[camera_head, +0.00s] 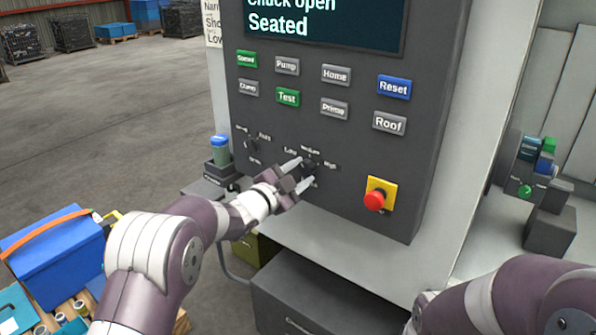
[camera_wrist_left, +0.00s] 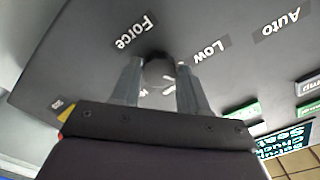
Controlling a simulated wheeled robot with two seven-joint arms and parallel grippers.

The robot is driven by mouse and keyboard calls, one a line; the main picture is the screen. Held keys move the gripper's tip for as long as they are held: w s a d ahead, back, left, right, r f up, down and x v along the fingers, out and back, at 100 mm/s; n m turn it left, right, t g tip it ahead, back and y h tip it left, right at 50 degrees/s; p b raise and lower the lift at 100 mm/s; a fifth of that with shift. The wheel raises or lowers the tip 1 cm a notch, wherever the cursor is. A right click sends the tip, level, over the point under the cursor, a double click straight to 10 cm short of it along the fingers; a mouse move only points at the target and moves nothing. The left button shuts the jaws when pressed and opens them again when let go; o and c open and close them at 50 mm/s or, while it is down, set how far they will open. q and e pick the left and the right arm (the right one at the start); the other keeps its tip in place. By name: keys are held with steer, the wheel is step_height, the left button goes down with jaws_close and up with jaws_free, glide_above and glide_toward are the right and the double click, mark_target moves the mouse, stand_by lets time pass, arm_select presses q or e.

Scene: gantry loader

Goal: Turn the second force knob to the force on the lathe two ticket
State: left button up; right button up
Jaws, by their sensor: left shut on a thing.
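On the dark grey panel, the black force knob (camera_head: 311,168) has the labels Low, Medium and High around its top. My left gripper (camera_head: 303,174) has its fingers on either side of it and is shut on it. In the left wrist view the round knob (camera_wrist_left: 158,72) sits between the two fingers (camera_wrist_left: 160,88), with Force and Low labels beside it. The fingers hide the knob's pointer, so I cannot tell its setting. A white paper (camera_head: 212,24) at the panel's left edge shows cut-off words ending in "Low". My right gripper is out of view.
Another knob (camera_head: 251,145) is left of the gripper. A red emergency button (camera_head: 375,200) on a yellow plate is to its right. Rows of push buttons (camera_head: 336,75) and a screen (camera_head: 320,22) reading "Seated" are above. A blue box (camera_head: 55,250) stands at lower left.

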arm_select(q)
steer(key=n+p, duration=0.2)
steer(key=n, duration=0.3)
steer(key=shift+n, duration=0.3)
steer(key=shift+f, duration=0.1)
stand_by(0.4)
steer(key=o, duration=1.1)
steer(key=shift+c, duration=0.2)
steer(key=shift+s, duration=0.1)
steer(key=b+v, duration=0.2)
steer(key=v, duration=1)
steer(key=shift+s, duration=0.25)
steer(key=shift+a, duration=0.1)
